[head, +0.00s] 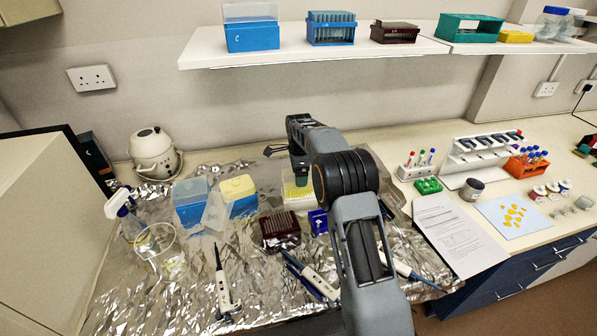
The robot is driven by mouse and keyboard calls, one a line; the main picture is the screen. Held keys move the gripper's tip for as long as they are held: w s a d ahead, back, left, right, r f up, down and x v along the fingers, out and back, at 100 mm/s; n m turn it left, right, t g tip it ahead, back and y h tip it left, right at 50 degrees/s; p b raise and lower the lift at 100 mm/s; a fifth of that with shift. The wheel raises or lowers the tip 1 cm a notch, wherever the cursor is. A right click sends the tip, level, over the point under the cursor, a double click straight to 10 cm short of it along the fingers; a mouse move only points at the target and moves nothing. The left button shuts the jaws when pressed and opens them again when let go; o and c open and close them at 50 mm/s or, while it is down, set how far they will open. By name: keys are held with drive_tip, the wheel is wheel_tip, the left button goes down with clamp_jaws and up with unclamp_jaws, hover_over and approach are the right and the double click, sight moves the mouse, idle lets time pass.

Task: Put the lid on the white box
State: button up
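A low white box (290,203) with a yellowish top stands on the foil in the middle of the bench, partly hidden by my arm. My gripper (302,182) points down at the box from above; its fingertips are mostly hidden, and I cannot tell whether they touch the box or hold anything. A translucent, lid-like piece (215,213) leans at a tilt against the front of the blue box with a yellow top (240,196), left of the white box. I cannot tell whether it is the white box's lid.
A blue box with a clear cover (191,204), a glass beaker (160,252) and a spray bottle (125,212) stand at left. A dark red rack (280,230) stands in front of the white box. Pipettes (222,282) lie at the front. A shelf (320,52) hangs above.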

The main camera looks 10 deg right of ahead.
sight(299, 191)
drive_tip(key=shift+f+b, duration=0.4)
drive_tip(key=shift+f, duration=0.5)
drive_tip(key=shift+a+f, duration=0.1)
drive_tip(key=shift+f, duration=0.45)
drive_tip(key=shift+f+b, duration=0.45)
drive_tip(key=shift+f, duration=0.15)
drive_tip(key=shift+f, duration=0.55)
idle(0.7)
drive_tip(key=o, duration=0.6)
drive_tip(key=shift+o, duration=0.2)
wheel_tip(299, 191, up, 14)
drive_tip(key=shift+f+b, duration=0.1)
drive_tip(key=shift+b, duration=0.45)
